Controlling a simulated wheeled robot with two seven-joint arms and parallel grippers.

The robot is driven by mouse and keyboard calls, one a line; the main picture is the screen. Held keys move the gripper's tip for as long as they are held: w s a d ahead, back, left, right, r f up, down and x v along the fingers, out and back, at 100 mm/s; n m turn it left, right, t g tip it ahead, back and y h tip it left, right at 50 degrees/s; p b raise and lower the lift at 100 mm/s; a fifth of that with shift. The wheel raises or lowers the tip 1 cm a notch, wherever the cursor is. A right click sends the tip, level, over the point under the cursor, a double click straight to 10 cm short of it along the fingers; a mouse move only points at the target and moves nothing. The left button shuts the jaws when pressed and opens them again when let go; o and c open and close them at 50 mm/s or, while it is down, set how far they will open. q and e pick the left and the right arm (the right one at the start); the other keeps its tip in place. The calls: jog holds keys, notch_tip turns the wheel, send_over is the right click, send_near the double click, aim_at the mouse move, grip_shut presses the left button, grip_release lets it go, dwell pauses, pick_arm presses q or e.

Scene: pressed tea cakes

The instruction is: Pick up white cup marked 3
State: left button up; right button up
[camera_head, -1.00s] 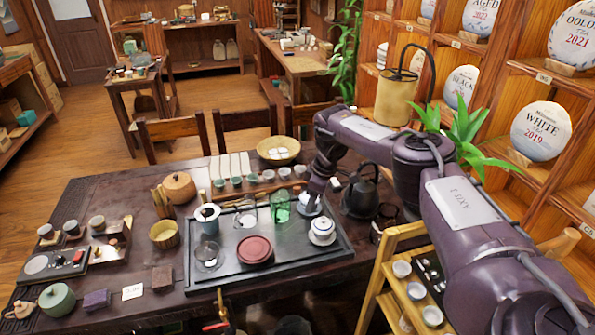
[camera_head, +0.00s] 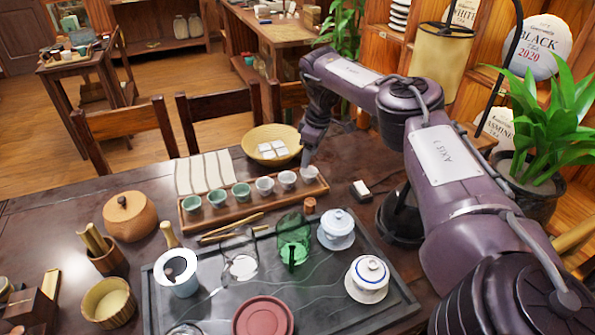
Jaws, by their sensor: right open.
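A row of small cups stands on a long wooden tray (camera_head: 255,203) behind the dark tea tray. The left ones are green; the right ones are white: a white cup (camera_head: 264,186), a second white cup (camera_head: 287,179) and a third white cup (camera_head: 309,173) at the right end. I cannot read any number on them. My right gripper (camera_head: 306,160) points down just above and behind the right-end white cup. It is open and looks empty; its fingertips are small and partly dark. My left gripper is not in view.
A woven bowl (camera_head: 272,142) with white pieces sits behind the cups. A dark tea tray (camera_head: 390,285) in front holds a green glass pitcher (camera_head: 293,240), a lidded bowl (camera_head: 338,228) and another lidded bowl (camera_head: 368,277). A small white block (camera_head: 361,189) lies right of the cups.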

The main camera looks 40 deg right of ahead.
aim_at(309, 171)
jog(key=shift+w+d+f, duration=0.15)
jog(key=shift+w+f, duration=0.05)
jog(key=shift+f, duration=0.35)
jog(key=shift+w+d+f, duration=0.1)
jog(key=shift+w+f, duration=0.05)
jog(key=shift+f, duration=0.4)
jog(key=shift+s+f, duration=0.2)
jog(key=shift+f, duration=0.55)
notch_tip(309, 171, down, 4)
jog(key=shift+w+r, duration=0.1)
jog(key=shift+w+f, duration=0.1)
jog(key=shift+f, duration=0.2)
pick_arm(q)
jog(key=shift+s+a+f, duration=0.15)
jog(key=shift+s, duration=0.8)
pick_arm(e)
jog(key=shift+a, duration=0.1)
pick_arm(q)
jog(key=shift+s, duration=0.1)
pick_arm(e)
jog(key=shift+r, duration=0.1)
jog(key=shift+c, duration=0.4)
jog(key=c, duration=0.6)
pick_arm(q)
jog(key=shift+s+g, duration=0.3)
pick_arm(e)
jog(key=shift+r, duration=0.1)
